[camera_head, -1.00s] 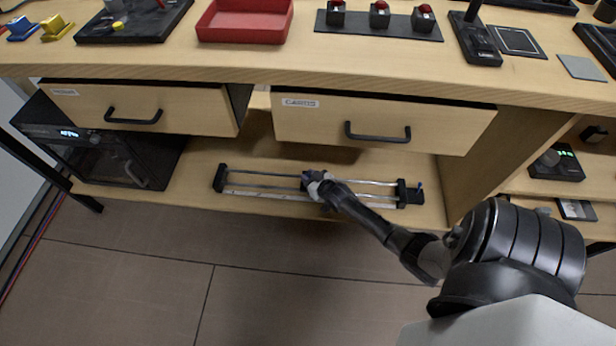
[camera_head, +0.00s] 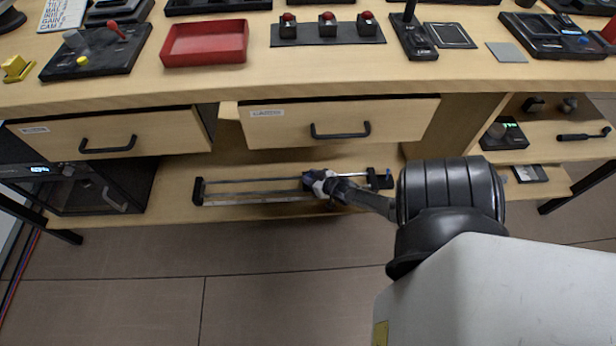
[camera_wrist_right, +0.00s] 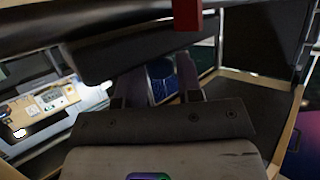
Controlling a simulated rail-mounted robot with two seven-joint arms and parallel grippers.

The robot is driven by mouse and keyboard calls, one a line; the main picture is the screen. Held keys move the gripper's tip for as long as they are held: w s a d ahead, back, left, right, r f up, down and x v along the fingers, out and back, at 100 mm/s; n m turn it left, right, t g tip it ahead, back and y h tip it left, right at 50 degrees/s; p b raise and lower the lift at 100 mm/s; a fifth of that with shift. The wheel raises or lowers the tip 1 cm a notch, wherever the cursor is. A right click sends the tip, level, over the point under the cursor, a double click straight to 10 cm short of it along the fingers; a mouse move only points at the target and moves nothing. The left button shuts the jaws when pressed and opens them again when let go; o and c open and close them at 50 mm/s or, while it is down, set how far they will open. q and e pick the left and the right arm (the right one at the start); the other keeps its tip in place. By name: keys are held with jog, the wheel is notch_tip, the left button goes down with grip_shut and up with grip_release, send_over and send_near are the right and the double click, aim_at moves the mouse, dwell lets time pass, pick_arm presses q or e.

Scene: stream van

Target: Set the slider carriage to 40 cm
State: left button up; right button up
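The slider (camera_head: 250,193) is a pair of pale rails between two black end blocks, lying on the lower shelf under the drawers. My right gripper (camera_head: 316,183) is at the rails, right of their middle. It hides most of the carriage, of which a dark blue bit (camera_head: 306,182) shows beside the fingers. In the right wrist view my two fingers (camera_wrist_right: 158,82) stand apart with a blue piece filling the gap, so they appear shut on the carriage. The scale reading is too small to make out. My left gripper is not in view.
Two drawers, one at left (camera_head: 110,135) and one at right (camera_head: 340,124), stick out above the shelf. A black oven-like box (camera_head: 95,190) stands left of the slider. A red tray (camera_head: 205,43) and a button panel (camera_head: 328,30) are on the tabletop.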

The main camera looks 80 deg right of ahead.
jog(key=shift+o, duration=1.4)
jog(key=shift+r, duration=0.1)
jog(key=shift+s+a+r+p, duration=0.15)
jog(key=shift+s+r+p, duration=0.05)
jog(key=shift+p, duration=0.15)
jog(key=p+v, duration=0.7)
jog(key=v, duration=0.6)
jog(key=shift+s+f, duration=0.2)
